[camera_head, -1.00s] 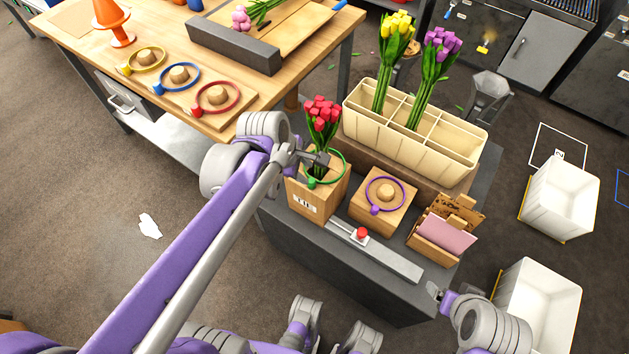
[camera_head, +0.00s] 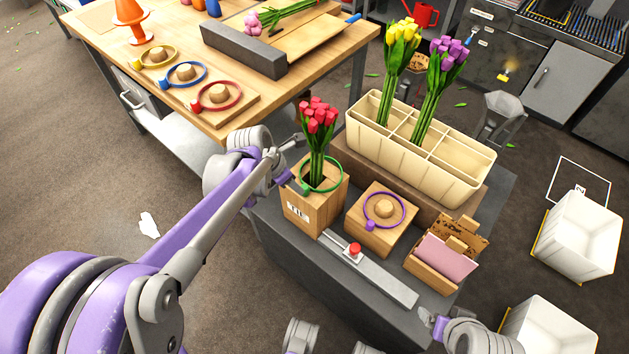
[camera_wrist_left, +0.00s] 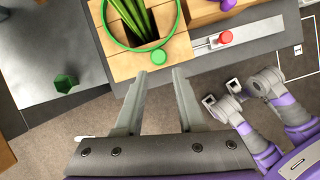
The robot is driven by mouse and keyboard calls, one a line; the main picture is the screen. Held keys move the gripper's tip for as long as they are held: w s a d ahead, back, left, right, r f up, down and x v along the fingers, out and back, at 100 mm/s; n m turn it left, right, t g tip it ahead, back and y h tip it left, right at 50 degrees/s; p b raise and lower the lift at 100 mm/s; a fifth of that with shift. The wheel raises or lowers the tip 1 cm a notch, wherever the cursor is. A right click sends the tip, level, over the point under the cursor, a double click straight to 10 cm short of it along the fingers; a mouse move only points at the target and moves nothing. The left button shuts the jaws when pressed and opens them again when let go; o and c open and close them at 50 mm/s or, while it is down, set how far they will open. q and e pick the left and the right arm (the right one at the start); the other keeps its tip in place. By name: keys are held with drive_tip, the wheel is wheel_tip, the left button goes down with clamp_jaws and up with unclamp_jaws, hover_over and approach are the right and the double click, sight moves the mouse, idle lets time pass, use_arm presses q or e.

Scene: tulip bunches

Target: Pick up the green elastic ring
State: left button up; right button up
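The green elastic ring (camera_head: 343,181) lies on top of a wooden box (camera_head: 324,213), around the stems of the red tulips (camera_head: 318,122). Its green knob sits at the box's near left edge. The left wrist view shows the ring (camera_wrist_left: 112,38) and its knob (camera_wrist_left: 158,57) just beyond my left gripper (camera_wrist_left: 158,77). That gripper's two fingers are apart with nothing between them. In the head view my left gripper (camera_head: 292,145) is left of the tulip box. My right gripper (camera_head: 432,322) shows only partly at the bottom right, and its fingers are unclear.
A block with a purple ring (camera_head: 384,224), a card box (camera_head: 447,256) and a red button (camera_head: 354,249) are right of the tulip box. A cream divided planter (camera_head: 416,160) stands behind. Yellow, blue and red rings lie on the wooden table (camera_head: 330,60). White bins (camera_head: 578,235) stand at right.

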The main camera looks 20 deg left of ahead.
sight(306, 193)
use_arm(q)
drive_tip(key=b+x, duration=0.1)
drive_tip(key=x, duration=0.4)
drive_tip(key=shift+w+d+f, duration=0.1)
drive_tip(key=shift+w+f, duration=0.15)
drive_tip(key=shift+f, duration=0.05)
drive_tip(key=shift+r, duration=0.1)
clamp_jaws()
